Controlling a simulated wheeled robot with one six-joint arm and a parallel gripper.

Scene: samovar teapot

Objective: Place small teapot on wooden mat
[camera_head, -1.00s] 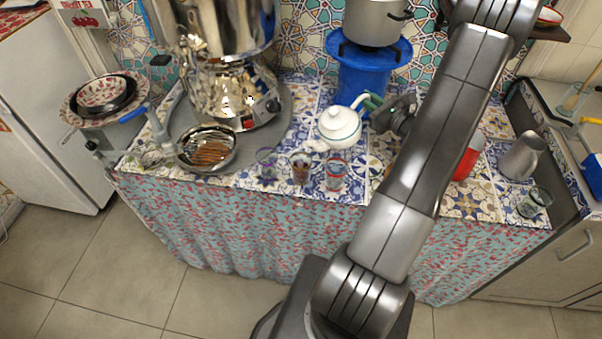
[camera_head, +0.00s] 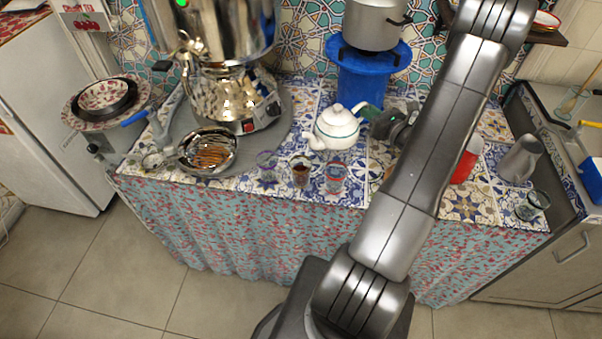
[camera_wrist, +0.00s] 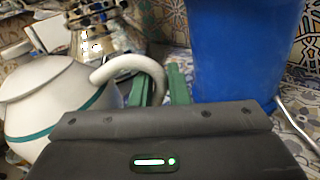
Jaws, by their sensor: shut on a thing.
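The small teapot (camera_head: 337,129) is white with a green band, near the middle of the counter in the head view. Its spout points left and it looks nearly upright. In the wrist view the teapot (camera_wrist: 55,100) fills the left side. My gripper (camera_head: 371,112) is at the teapot's right side, its green fingers shut on the curved handle; the fingers also show in the wrist view (camera_wrist: 162,85). I cannot tell whether the teapot's base touches the counter. The wooden mat is not clearly seen; a small brown edge (camera_head: 388,172) shows beside my arm, mostly hidden.
Several small glasses (camera_head: 301,172) stand in front of the teapot, one with dark tea. A blue container (camera_head: 366,85) bearing a metal pot stands behind. A large samovar (camera_head: 228,92) and a metal bowl (camera_head: 207,151) are left. A metal pitcher (camera_head: 520,158) stands at right.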

